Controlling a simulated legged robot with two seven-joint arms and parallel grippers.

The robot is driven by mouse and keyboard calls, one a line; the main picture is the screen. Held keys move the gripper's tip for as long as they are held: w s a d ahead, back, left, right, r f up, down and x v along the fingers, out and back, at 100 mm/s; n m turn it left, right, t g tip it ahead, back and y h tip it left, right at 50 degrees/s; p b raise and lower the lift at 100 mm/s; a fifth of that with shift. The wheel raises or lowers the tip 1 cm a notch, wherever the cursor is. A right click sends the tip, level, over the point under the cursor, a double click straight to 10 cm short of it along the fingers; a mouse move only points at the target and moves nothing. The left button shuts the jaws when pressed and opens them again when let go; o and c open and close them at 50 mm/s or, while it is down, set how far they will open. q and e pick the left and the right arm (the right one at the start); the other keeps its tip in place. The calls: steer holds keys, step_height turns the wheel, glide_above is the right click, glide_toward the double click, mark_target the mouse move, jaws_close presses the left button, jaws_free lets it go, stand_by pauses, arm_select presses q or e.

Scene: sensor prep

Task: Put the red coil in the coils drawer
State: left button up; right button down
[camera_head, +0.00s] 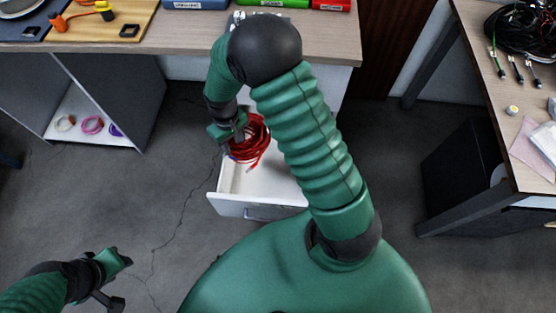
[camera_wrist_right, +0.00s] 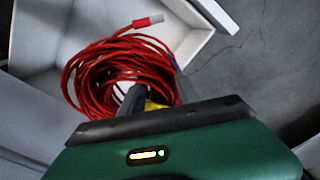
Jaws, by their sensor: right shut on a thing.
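The red coil (camera_head: 254,140) is a bundle of red cable held at the open white drawer (camera_head: 234,182) under the wooden table. My right gripper (camera_head: 236,135) is shut on the coil. In the right wrist view the coil (camera_wrist_right: 95,72) sits between the fingers, with its plug end above the drawer (camera_wrist_right: 215,12). Whether the coil touches the drawer floor, I cannot tell. My arm hides part of the drawer. My left gripper (camera_head: 116,278) is at the lower left, over the floor, away from the coil; its fingers look apart.
The wooden table (camera_head: 190,32) holds several coloured cases and a wooden board (camera_head: 100,25). A shelf (camera_head: 95,128) at the left holds small coils. A second table (camera_head: 500,95) with cables stands at the right. The floor between is clear.

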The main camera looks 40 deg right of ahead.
steer(key=f+b, duration=0.3)
steer(key=f, duration=0.5)
steer(key=d+f+b, duration=0.1)
steer(key=f+b, duration=0.3)
steer(key=f, duration=0.5)
steer(key=s+f+b, duration=0.1)
steer(key=f+b, duration=0.3)
steer(key=f, duration=0.4)
steer(key=shift+d+f, duration=0.2)
steer(key=shift+f, duration=0.1)
steer(key=shift+r, duration=0.1)
steer(key=c, duration=1.3)
jaws_free()
steer(key=o, duration=0.4)
steer(key=shift+o, duration=0.2)
